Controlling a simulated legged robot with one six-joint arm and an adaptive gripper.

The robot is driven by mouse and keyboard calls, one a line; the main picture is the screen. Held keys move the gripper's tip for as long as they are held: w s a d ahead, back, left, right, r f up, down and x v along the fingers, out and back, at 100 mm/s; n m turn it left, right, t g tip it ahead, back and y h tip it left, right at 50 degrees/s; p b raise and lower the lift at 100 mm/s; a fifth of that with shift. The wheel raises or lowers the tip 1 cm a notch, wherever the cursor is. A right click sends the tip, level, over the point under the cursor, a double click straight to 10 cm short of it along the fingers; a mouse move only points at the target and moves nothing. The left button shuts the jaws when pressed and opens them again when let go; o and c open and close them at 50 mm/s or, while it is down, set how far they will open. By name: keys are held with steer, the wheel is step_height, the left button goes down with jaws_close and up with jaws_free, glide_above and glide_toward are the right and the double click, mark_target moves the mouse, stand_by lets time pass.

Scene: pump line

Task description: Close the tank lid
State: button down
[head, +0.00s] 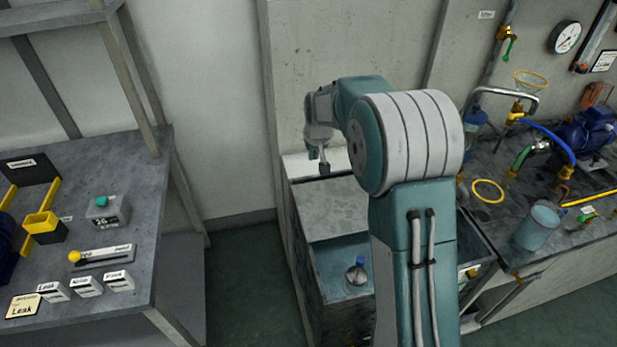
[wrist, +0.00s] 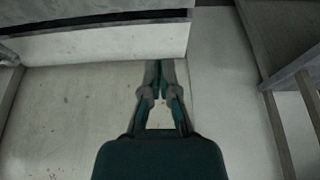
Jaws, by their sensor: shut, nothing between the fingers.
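The tank (head: 330,287) is a grey box in the middle of the head view. Its top is open, and water with a small blue-and-white fitting (head: 356,272) shows inside. The lid (head: 335,207) seems to be the grey panel standing raised at the tank's back, near the wall. In the wrist view, a pale panel (wrist: 100,45), likely the lid, runs across the top. My gripper (head: 324,169) is at the panel's upper edge by the wall. Its fingertips (wrist: 160,64) are together and empty, close to the panel's edge. I cannot tell whether they touch. My arm hides the tank's right part.
A left bench (head: 140,190) carries a lever, a yellow-topped block and labelled cards. A right bench (head: 480,215) carries a blue pump (head: 585,132), hoses, a yellow ring (head: 487,191) and a clear beaker (head: 537,228). Floor is clear between left bench and tank.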

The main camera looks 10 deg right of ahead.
glide_toward(309, 177)
steer(key=x, duration=0.5)
steer(key=s+x, duration=0.1)
steer(key=x, duration=0.1)
steer(key=shift+w+a+f, duration=0.1)
steer(key=shift+a+f, duration=0.2)
steer(key=shift+f, duration=0.2)
